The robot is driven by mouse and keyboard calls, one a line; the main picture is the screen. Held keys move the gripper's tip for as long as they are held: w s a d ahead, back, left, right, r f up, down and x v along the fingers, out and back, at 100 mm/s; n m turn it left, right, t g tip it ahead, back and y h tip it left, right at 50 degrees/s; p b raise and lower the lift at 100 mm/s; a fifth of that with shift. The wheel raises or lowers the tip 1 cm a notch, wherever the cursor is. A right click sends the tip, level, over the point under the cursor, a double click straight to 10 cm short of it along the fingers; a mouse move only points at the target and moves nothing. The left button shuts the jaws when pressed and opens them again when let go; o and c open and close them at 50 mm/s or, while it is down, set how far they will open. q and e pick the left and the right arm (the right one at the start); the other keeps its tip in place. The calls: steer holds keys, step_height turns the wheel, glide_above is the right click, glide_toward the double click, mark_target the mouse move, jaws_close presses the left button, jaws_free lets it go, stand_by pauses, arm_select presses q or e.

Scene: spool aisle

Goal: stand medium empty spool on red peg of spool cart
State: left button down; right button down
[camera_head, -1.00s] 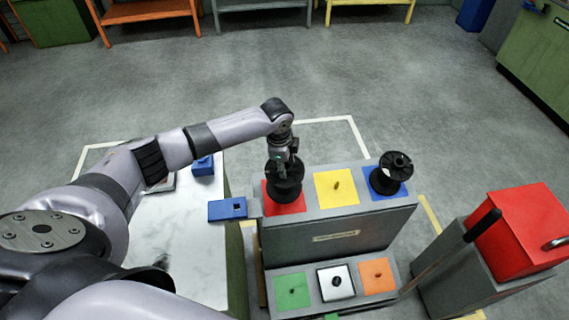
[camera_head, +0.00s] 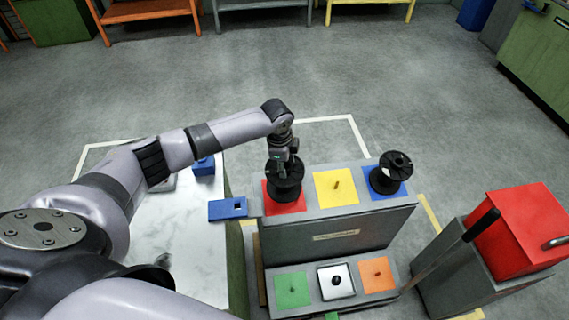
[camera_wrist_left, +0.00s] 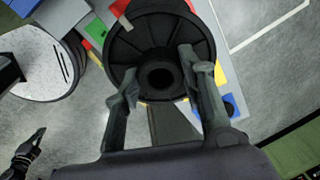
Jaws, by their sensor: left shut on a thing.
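A black spool (camera_head: 284,187) is upright at the red square (camera_head: 270,208) on the top left of the grey spool cart (camera_head: 338,245). The red peg is hidden by the spool. I cannot tell whether the lower flange touches the square. My left gripper (camera_head: 286,165) comes from above and is shut on the spool. In the left wrist view its fingers (camera_wrist_left: 160,72) reach down at the spool's hub (camera_wrist_left: 160,76), inside the upper flange. A dark gripper-like part (camera_wrist_left: 28,152) at the lower left there may be my right gripper; its jaws are unclear.
A second black spool (camera_head: 391,173) is on the blue square at the top right. The yellow square (camera_head: 336,187) between is free. The lower step has green, white and orange places. A white table (camera_head: 185,240) is left, a red box (camera_head: 520,230) right.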

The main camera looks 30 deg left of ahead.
arm_select(q)
steer(key=shift+p, duration=0.3)
steer(key=shift+w+a+f+b, duration=0.1)
steer(key=shift+w+f+b, duration=0.1)
steer(key=shift+f+b, duration=0.8)
steer(key=shift+w+a+f+b, duration=0.15)
steer(key=shift+f+b, duration=0.55)
steer(key=shift+f, duration=0.6)
steer(key=shift+w+a+f+b, duration=0.1)
steer(key=shift+w+f+b, duration=0.1)
steer(key=shift+f+b, duration=0.8)
steer(key=c, duration=0.9)
jaws_free()
steer(key=shift+f, duration=0.15)
steer(key=shift+c, duration=0.2)
steer(key=r, duration=0.4)
steer(key=s+r, duration=0.1)
steer(key=r, duration=0.3)
steer(key=s+r, duration=0.1)
steer(key=r, duration=0.2)
steer(key=shift+r, duration=0.4)
steer(key=shift+s+f, duration=0.1)
